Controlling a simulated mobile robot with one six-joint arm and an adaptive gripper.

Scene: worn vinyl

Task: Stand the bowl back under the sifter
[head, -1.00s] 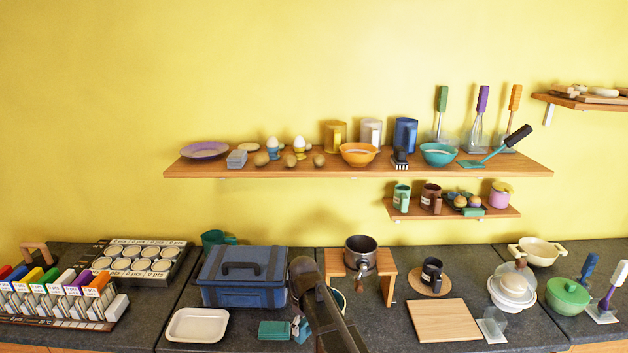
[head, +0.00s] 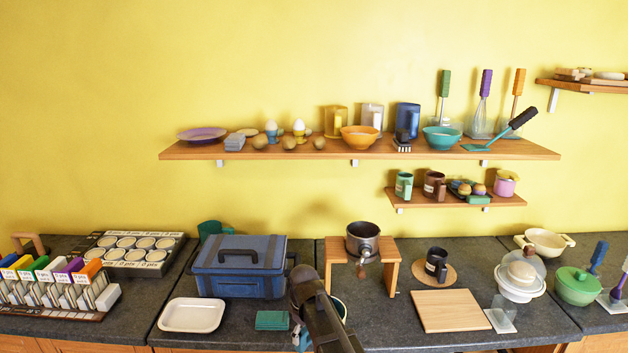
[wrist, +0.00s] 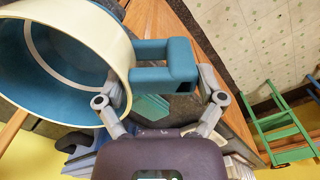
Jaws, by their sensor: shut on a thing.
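The sifter (head: 362,241) is a dark metal pan with a handle, seated in a wooden stand (head: 390,265) on the counter. The space under it looks empty. The bowl (wrist: 122,40) is cream outside and teal inside, with a blocky teal handle (wrist: 165,50). My gripper (wrist: 163,92) is shut on this handle, and the bowl's mouth faces the wrist camera. In the head view, part of the bowl (head: 341,309) shows beside my dark arm, in front and left of the stand. My arm hides the rest; I cannot tell its exact tilt or height.
A blue toolbox (head: 240,268) stands close left of the stand. A dark mug on a round mat (head: 448,273) and a wooden board (head: 452,310) lie to the right. A white tray (head: 192,315) and teal box (head: 272,320) lie at front left.

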